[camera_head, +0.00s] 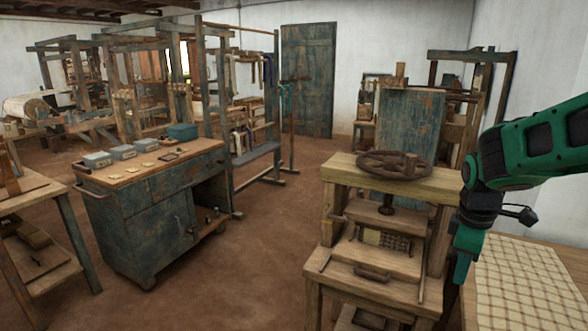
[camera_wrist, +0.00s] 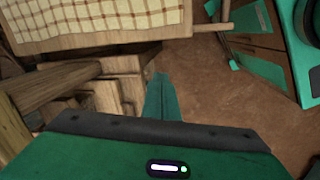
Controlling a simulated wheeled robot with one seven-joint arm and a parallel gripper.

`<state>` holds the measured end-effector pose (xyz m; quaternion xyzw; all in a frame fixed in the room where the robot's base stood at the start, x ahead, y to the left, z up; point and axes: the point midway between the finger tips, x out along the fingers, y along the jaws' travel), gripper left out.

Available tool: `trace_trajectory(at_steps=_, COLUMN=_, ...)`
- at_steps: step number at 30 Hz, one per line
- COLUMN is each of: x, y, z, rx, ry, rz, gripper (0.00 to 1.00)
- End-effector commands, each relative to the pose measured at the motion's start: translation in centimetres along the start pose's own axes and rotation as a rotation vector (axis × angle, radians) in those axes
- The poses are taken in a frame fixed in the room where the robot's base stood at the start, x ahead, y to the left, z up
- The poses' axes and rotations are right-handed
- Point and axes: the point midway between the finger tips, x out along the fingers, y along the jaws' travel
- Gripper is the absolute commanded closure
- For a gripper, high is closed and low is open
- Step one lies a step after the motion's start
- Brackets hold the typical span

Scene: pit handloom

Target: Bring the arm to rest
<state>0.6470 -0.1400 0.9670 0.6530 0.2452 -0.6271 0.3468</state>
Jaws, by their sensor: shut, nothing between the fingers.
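My green and black arm reaches in from the right edge of the head view and bends downward. My gripper (camera_head: 463,271) points down beside the wooden press (camera_head: 388,197), at its right side and left of the checked cloth (camera_head: 530,285). In the wrist view the gripper's fingers (camera_wrist: 160,95) are together with nothing between them. They point past the edge of the cloth-covered table (camera_wrist: 100,42) toward the brown floor. I cannot tell from the head view how close the gripper is to the press.
A dark wheel (camera_head: 394,164) lies on top of the press. A blue-grey cabinet (camera_head: 150,225) with small boxes and a tool rack (camera_head: 240,100) stand at left. Looms (camera_head: 120,85) fill the back left. The brown floor (camera_head: 250,265) between cabinet and press is clear.

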Motion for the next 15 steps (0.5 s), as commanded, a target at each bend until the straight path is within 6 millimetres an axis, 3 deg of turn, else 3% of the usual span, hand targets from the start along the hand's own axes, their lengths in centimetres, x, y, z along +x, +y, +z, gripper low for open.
trace_trajectory(at_steps=1, x=-0.7, y=-1.0, z=2.4, rx=0.136, ry=0.002, rz=-0.015, gripper=1.0)
trace_trajectory(at_steps=6, x=-1.9, y=-5.4, z=9.0, rx=0.598, ry=-0.013, rz=-0.068, gripper=1.0)
trace_trajectory(at_steps=10, x=-2.4, y=-9.1, z=12.9, rx=0.933, ry=-0.034, rz=-0.105, gripper=1.0)
trace_trajectory(at_steps=15, x=-2.5, y=-13.2, z=16.1, rx=1.26, ry=-0.065, rz=-0.137, gripper=1.0)
